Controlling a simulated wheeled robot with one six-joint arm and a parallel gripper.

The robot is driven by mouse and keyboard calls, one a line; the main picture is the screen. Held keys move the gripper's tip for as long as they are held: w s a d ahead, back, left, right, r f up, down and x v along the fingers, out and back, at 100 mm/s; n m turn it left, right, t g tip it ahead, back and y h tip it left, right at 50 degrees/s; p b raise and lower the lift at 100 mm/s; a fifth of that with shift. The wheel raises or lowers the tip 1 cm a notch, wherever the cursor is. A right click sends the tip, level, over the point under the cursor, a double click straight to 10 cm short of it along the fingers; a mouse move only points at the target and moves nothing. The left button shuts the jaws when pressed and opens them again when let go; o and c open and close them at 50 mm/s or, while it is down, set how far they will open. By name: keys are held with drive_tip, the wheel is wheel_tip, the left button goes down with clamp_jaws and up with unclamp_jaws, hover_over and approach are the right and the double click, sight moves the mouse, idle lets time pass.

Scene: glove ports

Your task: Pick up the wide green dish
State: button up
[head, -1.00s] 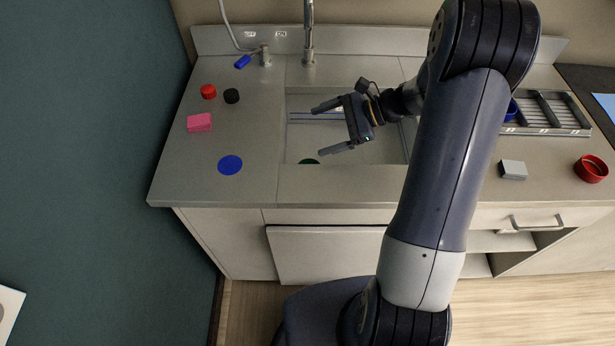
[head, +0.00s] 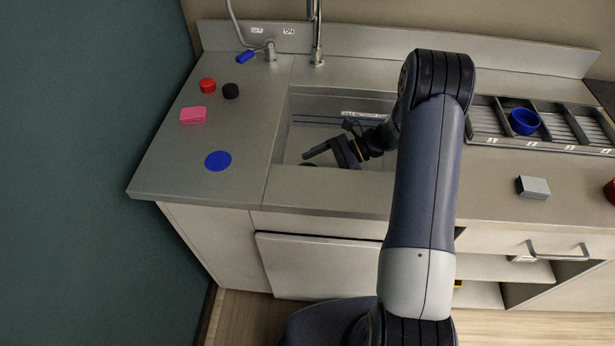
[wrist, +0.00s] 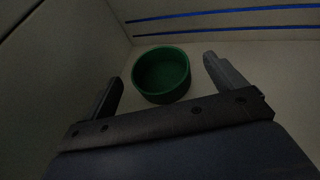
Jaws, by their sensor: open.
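The wide green dish (wrist: 161,75) is round with an open top and stands on the floor of the sink basin, near a corner. In the head view only a sliver of the dish (head: 309,164) shows above the basin's front edge. My gripper (wrist: 163,78) is open and empty, with one finger on either side of the dish in the wrist picture. The dish appears a little beyond the fingertips, and I see no contact. In the head view my gripper (head: 318,158) is down inside the basin, and its lower part is hidden.
The sink basin (head: 300,128) has walls close around my gripper. A tap (head: 316,35) rises behind it. On the left counter are a red cap (head: 207,86), a black cap (head: 231,91), a pink block (head: 193,116) and a blue disc (head: 218,161). A compartment rack (head: 486,120) holds a blue bowl (head: 524,121).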

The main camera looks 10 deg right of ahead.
drive_tip(key=x, duration=0.4)
drive_tip(key=shift+s, duration=0.1)
drive_tip(key=c, duration=1.1)
drive_tip(key=shift+o, duration=0.2)
drive_tip(key=shift+r, duration=0.1)
